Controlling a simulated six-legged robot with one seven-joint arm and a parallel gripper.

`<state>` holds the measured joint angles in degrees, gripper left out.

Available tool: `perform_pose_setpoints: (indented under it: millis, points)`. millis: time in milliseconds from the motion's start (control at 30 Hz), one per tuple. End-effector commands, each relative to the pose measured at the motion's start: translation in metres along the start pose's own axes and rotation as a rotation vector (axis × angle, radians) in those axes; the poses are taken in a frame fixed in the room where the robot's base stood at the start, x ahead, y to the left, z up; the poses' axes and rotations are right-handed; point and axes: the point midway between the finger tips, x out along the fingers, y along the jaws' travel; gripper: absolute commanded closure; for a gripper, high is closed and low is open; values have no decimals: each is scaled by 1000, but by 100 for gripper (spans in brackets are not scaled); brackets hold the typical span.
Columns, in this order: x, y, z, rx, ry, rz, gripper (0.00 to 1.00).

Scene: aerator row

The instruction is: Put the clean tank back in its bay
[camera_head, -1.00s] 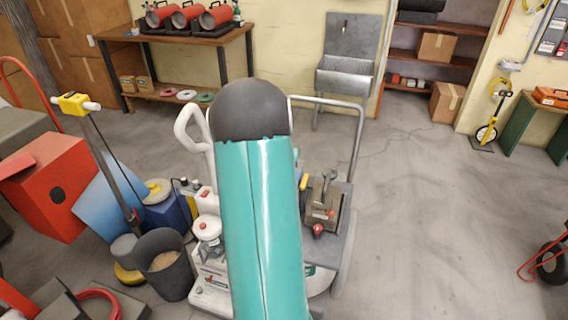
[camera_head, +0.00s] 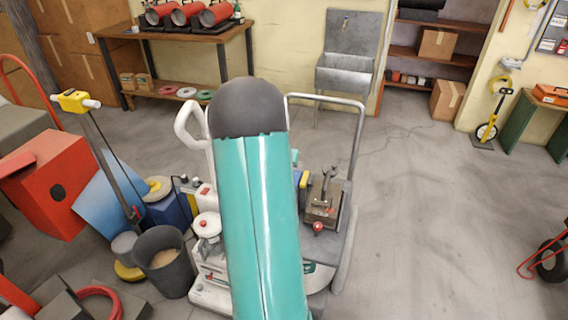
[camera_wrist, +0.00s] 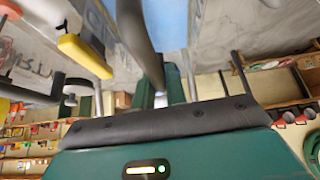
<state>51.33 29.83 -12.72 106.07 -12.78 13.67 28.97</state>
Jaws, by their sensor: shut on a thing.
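In the wrist view my gripper (camera_wrist: 161,90) has two dark green fingers shut on a dark grey curved bar (camera_wrist: 139,35), which looks like a handle. A blue surface (camera_wrist: 173,24) fills the top middle behind it; I cannot tell whether it is the clean tank. In the head view my teal arm stands in the middle and hides my gripper and what it holds. Behind the arm is a wheeled machine with a white base (camera_head: 212,296), a white loop handle (camera_head: 186,125) and a grey tubular frame (camera_head: 360,130). The bay cannot be made out.
On the left stand a dark bucket (camera_head: 165,262), a red box (camera_head: 50,185) and a pole with a yellow head (camera_head: 74,101). A workbench (camera_head: 170,38) and a grey sink (camera_head: 345,75) are at the back.

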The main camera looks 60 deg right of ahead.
Motion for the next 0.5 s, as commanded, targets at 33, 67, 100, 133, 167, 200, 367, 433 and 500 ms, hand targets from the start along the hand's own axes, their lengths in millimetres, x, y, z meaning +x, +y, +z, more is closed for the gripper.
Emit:
perform_pose_setpoints:
  millis: [33,67,100,133,167,200,367,433,500]
  points:
    - [-1,0,-3,1,7,-2,100]
    - [0,0,-2,1,7,-2,100]
    - [0,0,-2,1,7,-2,100]
    - [0,0,-2,1,7,-2,100]
    - [1,0,-2,1,6,-2,100]
    - [1,0,-1,1,6,-2,100]
    - [2,0,-1,1,7,-2,77]
    - [3,0,0,1,5,-2,63]
    - [3,0,0,1,4,-1,61]
